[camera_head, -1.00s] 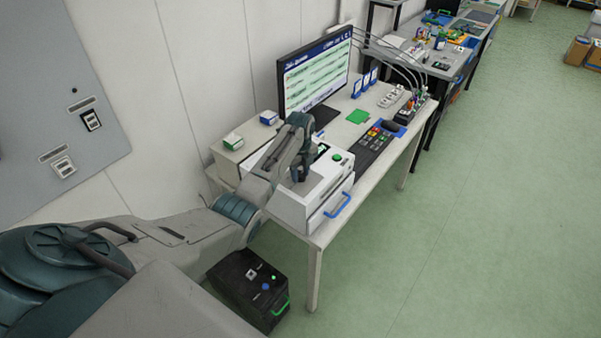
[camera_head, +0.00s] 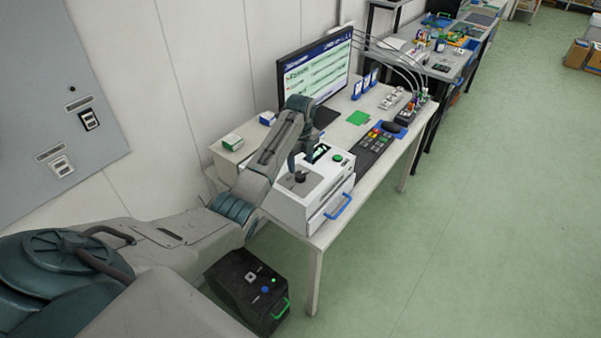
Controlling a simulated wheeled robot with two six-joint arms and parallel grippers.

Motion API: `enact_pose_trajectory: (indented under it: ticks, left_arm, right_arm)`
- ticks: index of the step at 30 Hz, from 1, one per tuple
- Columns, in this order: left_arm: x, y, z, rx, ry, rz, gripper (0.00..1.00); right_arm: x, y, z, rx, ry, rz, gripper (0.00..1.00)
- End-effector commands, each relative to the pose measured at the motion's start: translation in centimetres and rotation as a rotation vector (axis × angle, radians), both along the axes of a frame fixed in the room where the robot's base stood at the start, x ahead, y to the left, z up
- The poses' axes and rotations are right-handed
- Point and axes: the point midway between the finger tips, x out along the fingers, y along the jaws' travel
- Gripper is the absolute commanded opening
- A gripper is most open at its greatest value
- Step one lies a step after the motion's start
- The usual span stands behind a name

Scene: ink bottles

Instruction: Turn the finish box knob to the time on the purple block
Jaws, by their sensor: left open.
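The finish box appears to be the white box (camera_head: 300,208) on the near end of the table, with a blue handle (camera_head: 339,206) on its front. A dark round knob (camera_head: 300,177) shows on its grey top plate. A small dark display and a green button (camera_head: 338,157) sit behind the knob. My left gripper (camera_head: 293,168) is open, its fingers pointing down just behind and left of the knob; I cannot tell if they touch it. The knob's setting is too small to read. I cannot make out a purple block. My right gripper is not in view.
A small green-and-white block (camera_head: 232,141) and a blue-and-white block (camera_head: 267,118) stand at the table's back left. A monitor (camera_head: 315,72), a green square (camera_head: 358,118) and a keypad (camera_head: 375,140) are further along. A black box (camera_head: 245,288) stands on the floor.

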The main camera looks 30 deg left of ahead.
Motion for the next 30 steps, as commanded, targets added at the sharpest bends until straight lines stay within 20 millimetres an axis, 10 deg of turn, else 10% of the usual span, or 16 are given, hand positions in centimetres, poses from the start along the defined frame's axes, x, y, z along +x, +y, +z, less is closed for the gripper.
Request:
enact_pose_trajectory:
  ticks: [12, 30]
  left_arm:
    - [0.0, 0.1, 5.6, 0.001, -0.002, 0.001, 0.56]
    - [0.0, 0.1, 5.9, 0.002, -0.002, 0.001, 0.56]
  right_arm:
    - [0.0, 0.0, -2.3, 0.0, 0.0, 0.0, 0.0]
    - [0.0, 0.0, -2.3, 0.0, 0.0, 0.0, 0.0]
